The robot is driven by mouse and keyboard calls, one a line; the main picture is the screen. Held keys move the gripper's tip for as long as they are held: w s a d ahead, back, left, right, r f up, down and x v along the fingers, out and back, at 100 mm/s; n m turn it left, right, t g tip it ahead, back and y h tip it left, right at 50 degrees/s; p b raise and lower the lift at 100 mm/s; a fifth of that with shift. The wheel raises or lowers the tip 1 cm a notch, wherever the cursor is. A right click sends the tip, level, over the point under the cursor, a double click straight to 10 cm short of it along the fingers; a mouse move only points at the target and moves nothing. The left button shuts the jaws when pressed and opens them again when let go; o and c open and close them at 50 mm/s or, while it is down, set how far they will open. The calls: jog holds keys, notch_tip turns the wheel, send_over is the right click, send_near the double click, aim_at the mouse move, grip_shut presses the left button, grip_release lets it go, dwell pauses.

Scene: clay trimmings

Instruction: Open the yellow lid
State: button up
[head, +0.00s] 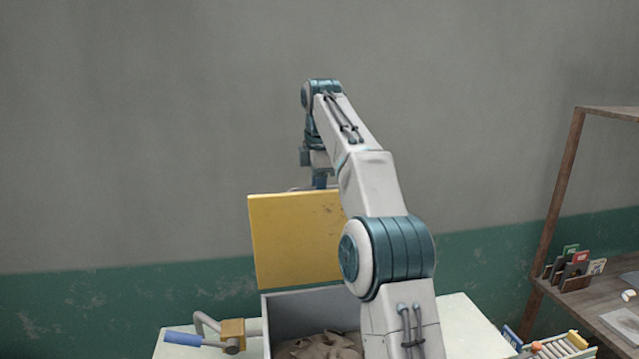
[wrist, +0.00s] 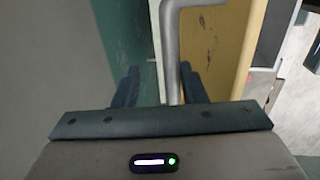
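The yellow lid (head: 292,240) stands raised, close to upright, at the back of a grey box (head: 290,312) in the head view. It also shows in the wrist view (wrist: 215,50) as a yellow panel. A grey bent handle bar (wrist: 171,55) runs along the lid's face in the wrist view. My gripper (head: 319,183) is at the lid's top edge in the head view. In the wrist view its two fingers (wrist: 160,85) are spread. The bar lies between them, nearer the right finger, with a gap on the left. My arm hides the lid's right side.
Brown clay trimmings (head: 322,345) lie in the box. A crank with a blue grip (head: 195,340) sticks out at the box's left, above the pale table (head: 455,325). A wooden shelf (head: 598,300) with small items stands at right.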

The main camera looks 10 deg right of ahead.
jog(key=shift+r, duration=0.3)
jog(key=shift+s, duration=0.2)
